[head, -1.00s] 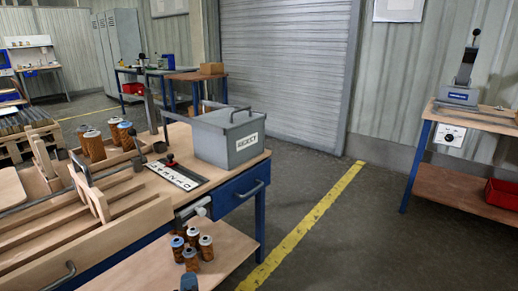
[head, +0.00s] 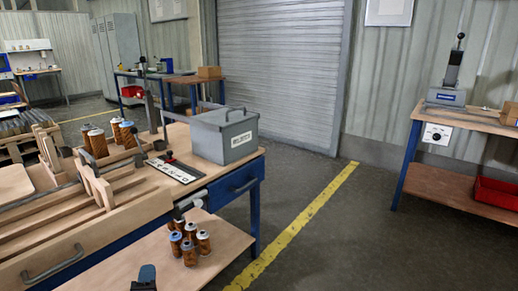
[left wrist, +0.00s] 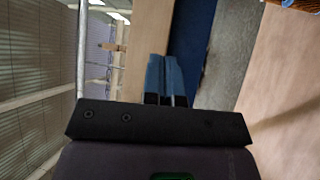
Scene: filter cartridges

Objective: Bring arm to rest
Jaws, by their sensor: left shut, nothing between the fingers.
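My left gripper (head: 147,274) shows at the bottom edge of the head view, in front of the lower shelf of the workbench. In the left wrist view its blue fingers (left wrist: 166,80) are together with nothing between them. Several orange-brown filter cartridges (head: 189,243) stand on the lower shelf, to the right of the gripper and apart from it. More cartridges (head: 98,143) stand on the bench top at the back left. My right gripper is not in view.
A grey lidded box (head: 226,137) with a white label stands on the bench's right end, beside a marked plate (head: 174,168). Wooden racks fill the bench's left. A second bench (head: 470,121) with a lever device (head: 448,95) and red bin (head: 497,193) stands right. The floor between is clear.

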